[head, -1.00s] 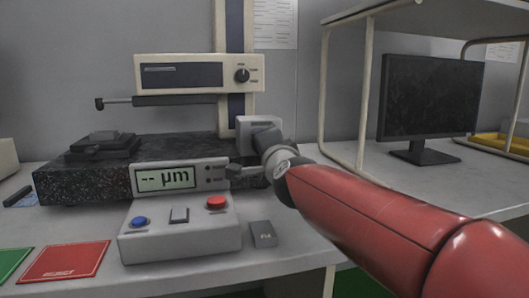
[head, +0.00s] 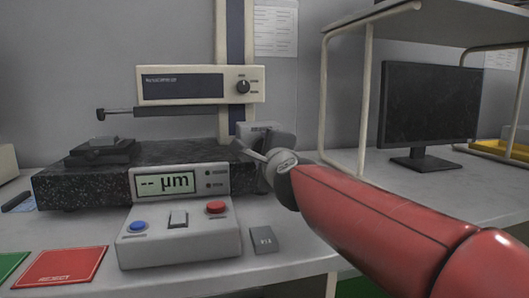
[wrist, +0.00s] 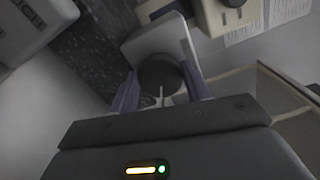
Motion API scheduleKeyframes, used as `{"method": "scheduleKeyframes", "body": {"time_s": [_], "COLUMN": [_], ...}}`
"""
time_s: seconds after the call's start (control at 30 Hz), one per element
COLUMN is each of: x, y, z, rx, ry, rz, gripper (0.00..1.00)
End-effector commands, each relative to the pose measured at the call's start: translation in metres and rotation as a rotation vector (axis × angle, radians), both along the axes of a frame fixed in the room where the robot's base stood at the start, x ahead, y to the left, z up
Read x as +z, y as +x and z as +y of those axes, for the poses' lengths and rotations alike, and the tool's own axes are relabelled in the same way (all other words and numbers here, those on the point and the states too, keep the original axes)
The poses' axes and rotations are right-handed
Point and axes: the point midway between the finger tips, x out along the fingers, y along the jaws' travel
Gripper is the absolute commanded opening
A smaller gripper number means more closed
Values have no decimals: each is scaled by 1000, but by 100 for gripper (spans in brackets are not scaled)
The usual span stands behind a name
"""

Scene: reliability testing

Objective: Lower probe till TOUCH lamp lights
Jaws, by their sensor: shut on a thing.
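My gripper (wrist: 160,88) is shut on a dark round knob (wrist: 159,72) on the side of a pale box (wrist: 155,40), one finger on each side. In the head view my gripper (head: 262,156) is beside that box (head: 258,134), and the knob is hidden there. The probe (head: 114,112) is a thin horizontal rod with a small dark tip under the drive unit (head: 200,85). The tip hangs above a dark stepped block (head: 101,150), with a visible gap. The display (head: 165,183) reads "-- µm". The two small lamps (head: 208,179) beside it look dark; their labels are unreadable.
A granite slab (head: 80,188) carries the block. In front stands a control box (head: 178,245) with blue and red buttons and a switch. A red mat (head: 58,268) lies front left. A rack post (head: 367,100) and monitor (head: 430,110) stand right of my arm.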

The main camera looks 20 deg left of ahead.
Motion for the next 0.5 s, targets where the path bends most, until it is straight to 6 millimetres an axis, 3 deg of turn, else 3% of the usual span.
{"method": "scheduleKeyframes", "body": {"time_s": [0.37, 0.4, 0.5], "x": [0, 0, 0], "y": [0, 0, 0], "z": [0, 0, 0], "rx": [0, 0, 0], "ry": [3, 3, 3], "rz": [2, 2, 2], "gripper": [25, 51, 64]}}
